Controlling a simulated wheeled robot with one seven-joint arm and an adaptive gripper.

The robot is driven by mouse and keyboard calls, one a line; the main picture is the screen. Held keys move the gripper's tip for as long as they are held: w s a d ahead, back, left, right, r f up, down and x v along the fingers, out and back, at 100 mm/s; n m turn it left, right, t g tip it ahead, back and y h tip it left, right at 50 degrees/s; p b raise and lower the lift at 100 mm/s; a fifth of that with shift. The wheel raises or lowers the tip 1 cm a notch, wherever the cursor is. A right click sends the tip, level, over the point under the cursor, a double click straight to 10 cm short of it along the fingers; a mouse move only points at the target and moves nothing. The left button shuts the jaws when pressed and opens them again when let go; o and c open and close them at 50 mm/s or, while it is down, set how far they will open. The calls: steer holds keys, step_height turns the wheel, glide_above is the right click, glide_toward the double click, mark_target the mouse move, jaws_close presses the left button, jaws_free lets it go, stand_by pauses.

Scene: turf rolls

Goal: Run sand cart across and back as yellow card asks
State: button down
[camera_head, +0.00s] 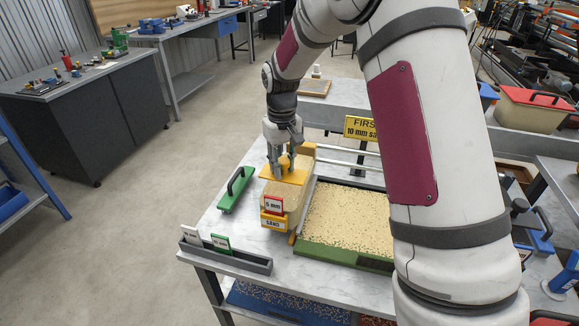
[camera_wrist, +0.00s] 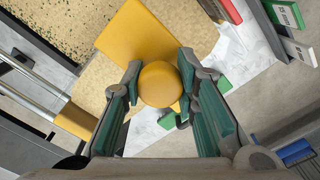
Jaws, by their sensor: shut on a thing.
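The sand cart (camera_head: 284,197) stands at the left end of the turf tray, with a yellow SAND label (camera_head: 273,221) and a red-framed 5 mm card (camera_head: 273,205) on its front. My gripper (camera_head: 281,164) is above it, shut on its round yellow knob (camera_wrist: 160,84), which shows between the fingers in the wrist view. A yellow plate (camera_wrist: 140,35) lies under the knob. The speckled sandy bed (camera_head: 348,216) lies right of the cart, its right part hidden by my arm. The yellow card (camera_head: 361,129) reads "FIRST 10 mm SA…"; my arm hides the rest.
A grey rack (camera_head: 228,257) at the table's front left holds a white card (camera_head: 191,236) and a green card (camera_head: 221,243). A green float (camera_head: 236,189) lies left of the cart. Metal rails (camera_head: 345,163) run behind the bed. A red-lidded bin (camera_head: 537,108) stands at right.

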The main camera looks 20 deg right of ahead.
steer(key=shift+w+a, duration=0.2)
steer(key=shift+a, duration=0.1)
steer(key=c, duration=1.3)
jaws_free()
steer(key=shift+d+r, duration=0.1)
steer(key=shift+r, duration=0.1)
step_height(320, 180, up, 12)
steer(key=shift+f, duration=0.2)
